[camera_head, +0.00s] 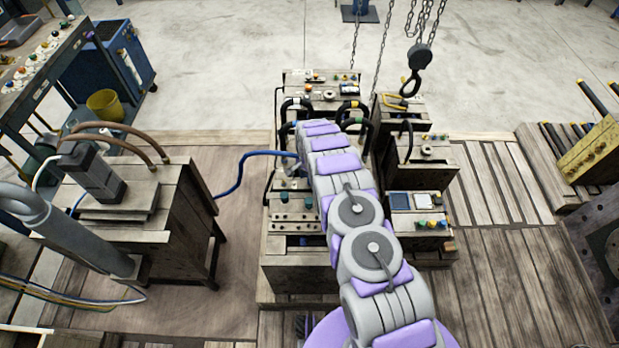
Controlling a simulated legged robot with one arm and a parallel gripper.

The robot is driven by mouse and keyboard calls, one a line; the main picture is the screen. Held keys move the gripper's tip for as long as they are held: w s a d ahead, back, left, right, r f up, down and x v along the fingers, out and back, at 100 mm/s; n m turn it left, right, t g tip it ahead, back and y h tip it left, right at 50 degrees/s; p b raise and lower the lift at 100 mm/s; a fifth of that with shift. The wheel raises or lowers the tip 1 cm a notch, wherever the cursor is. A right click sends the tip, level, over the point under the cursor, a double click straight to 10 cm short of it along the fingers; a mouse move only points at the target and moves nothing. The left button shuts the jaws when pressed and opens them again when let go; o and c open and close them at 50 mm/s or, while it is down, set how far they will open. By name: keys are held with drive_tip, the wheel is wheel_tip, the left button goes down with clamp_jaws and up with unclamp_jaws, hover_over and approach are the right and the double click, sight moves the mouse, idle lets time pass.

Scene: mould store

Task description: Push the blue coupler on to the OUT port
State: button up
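A blue hose (239,177) runs from the left and rises to the left side of my arm, near the middle of the wooden mould stack (290,251). The blue coupler at its end cannot be made out; the hose passes out of sight by my arm. My grey and purple arm reaches forward over the stack and covers much of its middle. The fingers of my gripper cannot be made out, so I cannot tell whether they hold anything. The OUT port cannot be identified; no label is readable.
Black curved handles or hoses (297,103) stand on the stack close to my arm. A chain hook (411,84) hangs behind it to the right. A wooden cabinet (165,235) with brown hoses stands left. Plank flooring (500,285) to the right is clear.

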wheel_tip(320, 180, up, 17)
drive_tip(key=p, duration=0.3)
idle(0.4)
drive_tip(key=shift+a+r, duration=0.1)
drive_tip(key=shift+r, duration=0.05)
drive_tip(key=s+d+r+n+g, duration=0.15)
drive_tip(key=s+d+r, duration=0.25)
drive_tip(key=s+r, duration=0.8)
drive_tip(key=s+d+r+n+t, duration=0.1)
drive_tip(key=s+d+r+n, duration=0.25)
drive_tip(key=s+r, duration=0.8)
drive_tip(key=s+d+r+n, duration=0.1)
drive_tip(key=s+d+r, duration=0.2)
drive_tip(key=s, duration=1)
drive_tip(key=s+d+r+n+g, duration=0.1)
drive_tip(key=s+d+r, duration=0.3)
drive_tip(key=s, duration=0.9)
wheel_tip(320, 180, up, 2)
drive_tip(key=shift+s+r+n, duration=0.1)
drive_tip(key=shift+s+n, duration=0.2)
drive_tip(key=shift+n, duration=0.3)
